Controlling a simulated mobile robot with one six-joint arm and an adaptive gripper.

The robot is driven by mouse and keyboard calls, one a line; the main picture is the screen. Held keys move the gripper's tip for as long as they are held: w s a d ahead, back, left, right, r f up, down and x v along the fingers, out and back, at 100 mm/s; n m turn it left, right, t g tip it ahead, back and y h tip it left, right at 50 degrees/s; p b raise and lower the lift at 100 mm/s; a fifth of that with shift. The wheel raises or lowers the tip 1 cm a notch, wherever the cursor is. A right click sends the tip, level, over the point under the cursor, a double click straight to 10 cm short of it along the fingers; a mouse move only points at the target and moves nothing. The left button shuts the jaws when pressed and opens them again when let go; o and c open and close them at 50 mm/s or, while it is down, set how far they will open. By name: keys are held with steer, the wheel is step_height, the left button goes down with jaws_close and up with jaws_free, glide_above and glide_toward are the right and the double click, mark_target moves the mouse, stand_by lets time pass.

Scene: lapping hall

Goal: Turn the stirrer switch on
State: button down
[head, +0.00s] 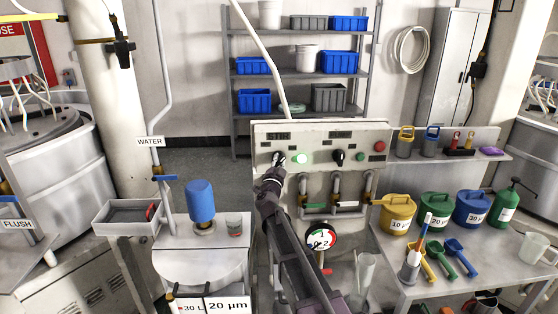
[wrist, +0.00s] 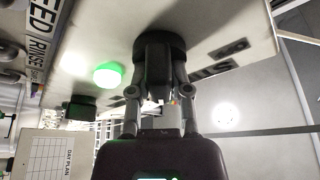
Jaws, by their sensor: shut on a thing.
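The stirrer switch (head: 279,158) is a dark knob on the upright control panel (head: 323,181), under a label that seems to read "STIR". In the wrist view a black round knob base (wrist: 160,44) shows between and beyond my fingertips. My gripper (head: 273,177) is at the switch, and in the wrist view my gripper (wrist: 160,72) is shut on the knob. The fingers hide most of the knob, so its exact turn cannot be read. A green lamp (head: 301,157) right beside it is lit, and the lamp also glows in the wrist view (wrist: 107,75).
Another black knob (head: 338,157) and a red button (head: 380,146) sit farther right on the panel. Pipes with valves and a gauge (head: 321,238) are below. A blue-topped container (head: 201,202) stands left. Coloured cans, including a yellow one (head: 397,218), stand right.

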steer(key=shift+m+g+h+p, duration=0.6)
steer(key=shift+m+p, duration=0.1)
steer(key=shift+m, duration=1.4)
steer(key=c, duration=0.6)
jaws_free()
steer(key=shift+o, duration=0.2)
